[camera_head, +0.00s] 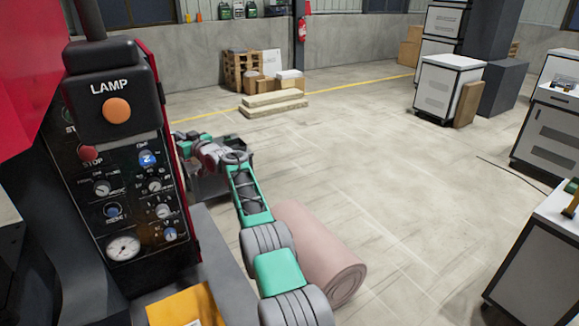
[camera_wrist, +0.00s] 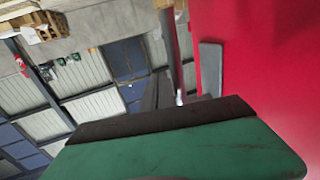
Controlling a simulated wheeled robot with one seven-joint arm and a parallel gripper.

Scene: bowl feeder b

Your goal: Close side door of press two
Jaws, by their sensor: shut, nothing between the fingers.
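The press stands at the left of the head view, with a dark control panel (camera_head: 125,185), a lamp box (camera_head: 113,100) and red casing (camera_head: 30,70). In the wrist view a large red panel (camera_wrist: 265,75) fills the right side, with a grey upright strip (camera_wrist: 210,68) on it. I cannot tell whether this panel is the side door or how far the door is open. My arm reaches forward past the press's right edge, and its far end is partly hidden behind the panel. My gripper (camera_wrist: 168,92) is shut and empty, left of the red panel; contact cannot be told.
A pinkish roll (camera_head: 315,255) lies right of my arm. A yellow-orange item (camera_head: 186,305) is at the bottom left. White cabinets (camera_head: 445,88) stand at the right, and pallets with boxes (camera_head: 255,75) at the back. The middle floor is clear.

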